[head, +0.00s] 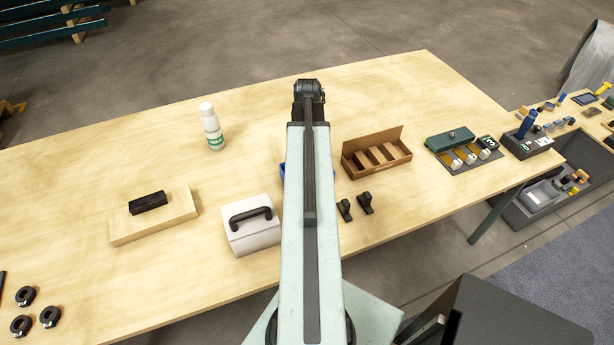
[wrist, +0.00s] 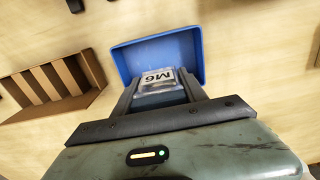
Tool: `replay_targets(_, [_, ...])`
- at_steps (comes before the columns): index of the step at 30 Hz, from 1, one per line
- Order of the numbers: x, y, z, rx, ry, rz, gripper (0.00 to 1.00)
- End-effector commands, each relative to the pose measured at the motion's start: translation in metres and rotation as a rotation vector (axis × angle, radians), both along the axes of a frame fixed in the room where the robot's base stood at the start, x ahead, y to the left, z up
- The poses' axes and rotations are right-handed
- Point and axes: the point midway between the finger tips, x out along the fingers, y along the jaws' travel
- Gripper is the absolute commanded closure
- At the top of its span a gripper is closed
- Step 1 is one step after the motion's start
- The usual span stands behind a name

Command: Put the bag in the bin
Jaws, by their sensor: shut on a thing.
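The bag (wrist: 157,78) is a small clear pouch with a white label reading "M6". In the wrist view it sits between the two dark fingers of my gripper (wrist: 160,88), which is shut on it. The blue bin (wrist: 200,55) is an open, shallow tray behind and around the bag in that view. The bag appears over the bin's opening; I cannot tell its height or whether it touches the bin. In the head view only slivers of the bin (head: 283,170) show beside my arm, which hides the bag and my gripper.
A cardboard box with dividers (head: 377,154) stands right of the bin, with two black clips (head: 356,207) in front. A white case with a black handle (head: 250,233) is close on the left. A white bottle (head: 212,130) stands farther back. The table's back left is clear.

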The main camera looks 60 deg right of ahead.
Motion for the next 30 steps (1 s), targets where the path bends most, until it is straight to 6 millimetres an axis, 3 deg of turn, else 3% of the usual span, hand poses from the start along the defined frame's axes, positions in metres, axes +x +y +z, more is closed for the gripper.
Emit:
replay_targets(9, [0.001, 0.001, -0.064, 0.0, 0.0, 0.005, 0.97])
replay_targets(15, [0.001, 0.001, -0.066, 0.0, 0.0, 0.006, 0.97])
replay_targets(22, [0.001, 0.001, -0.103, 0.0, 0.0, 0.007, 0.97])
replay_targets(30, [0.001, 0.001, -0.099, 0.0, 0.0, 0.007, 0.97])
